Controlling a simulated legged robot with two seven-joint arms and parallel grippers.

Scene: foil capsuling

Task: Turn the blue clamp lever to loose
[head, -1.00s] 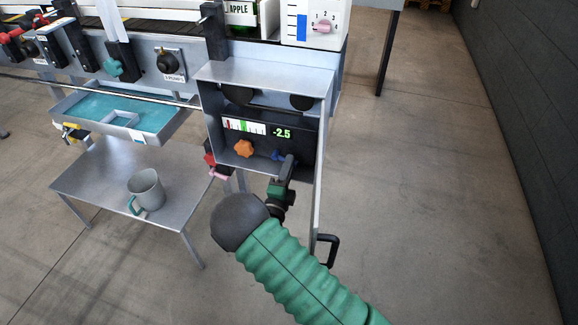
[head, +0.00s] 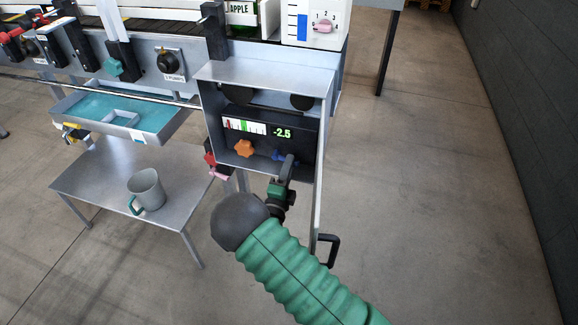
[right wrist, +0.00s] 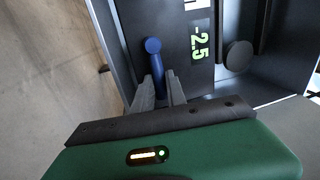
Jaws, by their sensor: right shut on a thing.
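The blue clamp lever (head: 279,155) is on the dark panel inside the open metal box, below the green "-2.5" readout. In the right wrist view the blue lever (right wrist: 155,62) has a round knob at one end, and its other end lies between the fingers. My right gripper (head: 288,163) reaches into the box from the front. In the right wrist view my right gripper (right wrist: 160,92) is shut on the lever. The fingers and the box lip hide part of the lever in the head view. My left gripper is not in view.
The box's side wall (head: 321,190) stands close at the right of my gripper. A grey mug (head: 150,190) stands on a low metal table (head: 95,185) at left.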

